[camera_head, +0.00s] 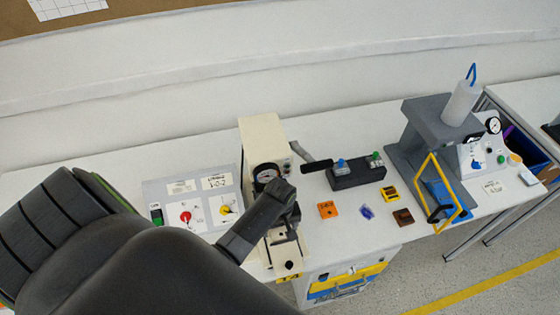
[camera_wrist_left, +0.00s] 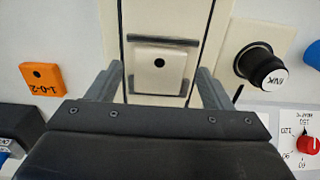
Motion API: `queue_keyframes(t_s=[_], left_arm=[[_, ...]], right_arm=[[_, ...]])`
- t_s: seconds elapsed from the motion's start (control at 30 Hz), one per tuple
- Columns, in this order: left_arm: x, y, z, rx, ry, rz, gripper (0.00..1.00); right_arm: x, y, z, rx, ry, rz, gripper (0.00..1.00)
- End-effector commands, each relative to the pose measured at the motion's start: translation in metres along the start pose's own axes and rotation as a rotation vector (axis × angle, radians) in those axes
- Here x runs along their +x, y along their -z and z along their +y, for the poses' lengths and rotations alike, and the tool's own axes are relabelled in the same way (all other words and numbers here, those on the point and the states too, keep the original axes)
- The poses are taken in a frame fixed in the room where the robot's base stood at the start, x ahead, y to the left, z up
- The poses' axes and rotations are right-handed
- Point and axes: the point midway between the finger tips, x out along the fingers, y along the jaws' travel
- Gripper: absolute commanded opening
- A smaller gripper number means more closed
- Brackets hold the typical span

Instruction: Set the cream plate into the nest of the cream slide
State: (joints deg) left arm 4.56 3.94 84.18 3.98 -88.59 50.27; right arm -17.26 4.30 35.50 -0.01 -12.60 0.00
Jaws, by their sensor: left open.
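The cream plate (camera_wrist_left: 159,62), a small square with a dark round hole, lies on the cream slide (camera_wrist_left: 157,20) in the left wrist view. It sits flat between two dark bars of the nest, looking seated, though its exact depth cannot be told. In the head view the plate (camera_head: 288,265) shows at the front end of the slide. My left gripper (camera_head: 289,235) is open and empty over the slide, its fingers pointing down toward the plate and apart from it on both sides. My arm hides part of the slide. My right gripper is not in view.
The cream machine (camera_head: 262,140) with a gauge stands behind the slide. A panel with knobs (camera_head: 195,200) is to its left. Orange (camera_head: 327,210), blue (camera_head: 367,212), yellow (camera_head: 389,194) and brown (camera_head: 403,217) pieces lie to its right, before a dark button box (camera_head: 358,175). A grey press (camera_head: 432,130) stands further right.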

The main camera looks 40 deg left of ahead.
Motion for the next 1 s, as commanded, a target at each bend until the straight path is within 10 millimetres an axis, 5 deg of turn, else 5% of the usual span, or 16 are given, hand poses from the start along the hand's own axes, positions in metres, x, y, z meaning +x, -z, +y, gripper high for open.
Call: queue_keyframes(t_s=[0.6, 1.0], left_arm=[[-0.096, 0.001, 0.0, 0.0, -0.002, 0.003, 0.74], [-0.11, 0.0, -0.001, 0.0, 0.001, 0.0, 0.74]], right_arm=[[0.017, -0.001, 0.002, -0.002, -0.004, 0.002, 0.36], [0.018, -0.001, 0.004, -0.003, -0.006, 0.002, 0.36]])
